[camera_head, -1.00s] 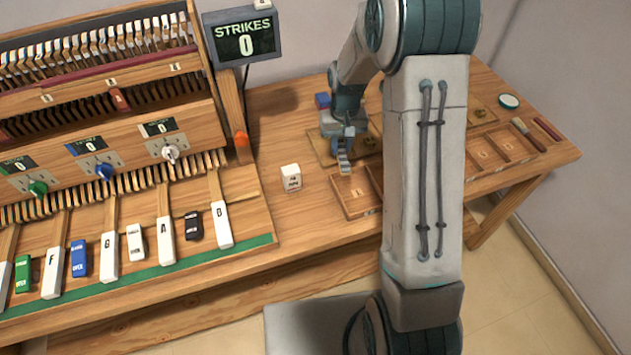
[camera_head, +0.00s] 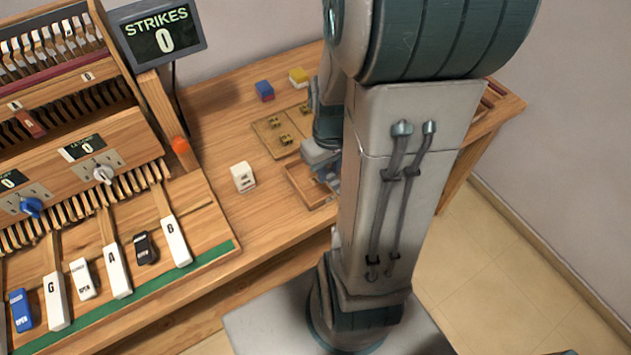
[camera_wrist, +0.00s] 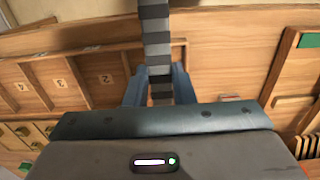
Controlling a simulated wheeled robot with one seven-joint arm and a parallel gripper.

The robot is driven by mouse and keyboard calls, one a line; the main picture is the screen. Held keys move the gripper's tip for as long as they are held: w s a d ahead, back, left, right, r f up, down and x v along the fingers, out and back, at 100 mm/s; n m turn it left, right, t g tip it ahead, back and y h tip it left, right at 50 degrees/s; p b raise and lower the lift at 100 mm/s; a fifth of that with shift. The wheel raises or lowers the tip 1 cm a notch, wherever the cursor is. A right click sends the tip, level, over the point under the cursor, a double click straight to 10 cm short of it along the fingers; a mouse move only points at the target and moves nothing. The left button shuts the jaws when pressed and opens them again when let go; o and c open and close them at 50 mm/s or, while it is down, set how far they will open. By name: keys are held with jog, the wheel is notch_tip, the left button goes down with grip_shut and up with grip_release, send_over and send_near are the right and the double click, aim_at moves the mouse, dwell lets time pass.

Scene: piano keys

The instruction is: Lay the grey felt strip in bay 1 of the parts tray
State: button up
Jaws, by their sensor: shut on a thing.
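In the wrist view my gripper (camera_wrist: 160,88) is shut on a long strip banded in dark and light grey (camera_wrist: 156,40), which I take for the grey felt strip. The strip runs from between the blue fingers up past the top of the picture. In the head view my gripper (camera_head: 322,160) is over the tray's near left end (camera_head: 308,196). My arm hides most of the tray and strip. I cannot tell whether the strip touches the tray.
A white block (camera_head: 243,177) stands on the bench left of the tray. Behind the tray are a wooden board with brass pieces (camera_head: 282,128), a blue-red block (camera_head: 264,91) and a yellow-white block (camera_head: 299,77). The key mechanism with lettered keys (camera_head: 118,270) fills the left.

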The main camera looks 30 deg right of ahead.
jog(key=shift+s+f, duration=0.15)
jog(key=shift+s, duration=0.75)
jog(key=shift+w+d+f+p, duration=0.1)
jog(key=shift+w+f+p, duration=0.15)
jog(key=shift+w+p, duration=0.4)
jog(key=p, duration=0.2)
send_over(312, 175)
notch_tip(312, 175, down, 6)
jog(key=shift+f, duration=0.2)
jog(key=shift+f+p, duration=0.4)
jog(key=shift+f, duration=1.65)
jog(key=shift+f, duration=0.2)
jog(key=o, duration=0.9)
jog(key=shift+o, duration=0.2)
